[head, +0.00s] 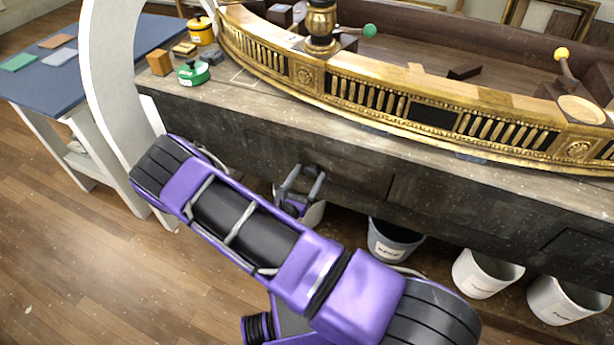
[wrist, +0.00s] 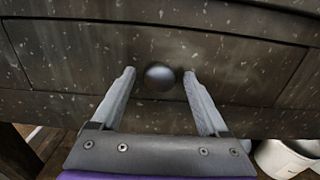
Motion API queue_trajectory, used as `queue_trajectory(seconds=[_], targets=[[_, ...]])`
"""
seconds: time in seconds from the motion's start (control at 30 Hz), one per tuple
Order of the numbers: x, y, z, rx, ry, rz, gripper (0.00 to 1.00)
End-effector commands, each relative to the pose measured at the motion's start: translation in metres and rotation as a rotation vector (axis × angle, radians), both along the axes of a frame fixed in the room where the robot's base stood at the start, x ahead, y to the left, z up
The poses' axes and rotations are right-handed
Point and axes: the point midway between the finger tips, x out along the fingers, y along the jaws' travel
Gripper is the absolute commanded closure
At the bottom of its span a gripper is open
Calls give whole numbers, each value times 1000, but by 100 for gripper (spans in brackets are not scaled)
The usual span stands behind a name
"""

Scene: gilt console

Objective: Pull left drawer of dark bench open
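The dark bench (head: 370,165) carries drawers in its front face. The left drawer (head: 265,142) has a dark front panel, and it looks shut in both views. In the wrist view the drawer front (wrist: 80,65) fills most of the picture, with a round dark knob (wrist: 160,76) at its middle. My gripper (head: 306,172) is at the drawer front in the head view. In the wrist view my gripper (wrist: 160,80) is open, one finger on each side of the knob, with gaps between knob and fingers. The knob is hidden in the head view.
Several bins, one grey (head: 392,240) and one white (head: 485,272), stand under the bench. A gilt curved console piece (head: 400,100) lies on top. Floor (head: 100,270) is clear.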

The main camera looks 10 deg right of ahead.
Motion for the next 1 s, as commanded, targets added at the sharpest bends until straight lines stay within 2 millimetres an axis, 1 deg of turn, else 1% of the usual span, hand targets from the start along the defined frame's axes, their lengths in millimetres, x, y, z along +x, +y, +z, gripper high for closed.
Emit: queue_trajectory(seconds=[0.03, 0.07, 0.1, 0.17, 0.3, 0.37, 0.4, 0.43, 1.0], targets=[[0, 0, 0, 0, 0, 0, 31], [0, 0, 0, 0, 0, 0, 37], [0, 0, 0, 0, 0, 0, 44], [0, 0, 0, 0, 0, 0, 55], [0, 0, 0, 0, 0, 0, 80], [0, 0, 0, 0, 0, 0, 91], [0, 0, 0, 0, 0, 0, 98], [0, 0, 0, 0, 0, 0, 100], [0, 0, 0, 1, 1, 0, 100]])
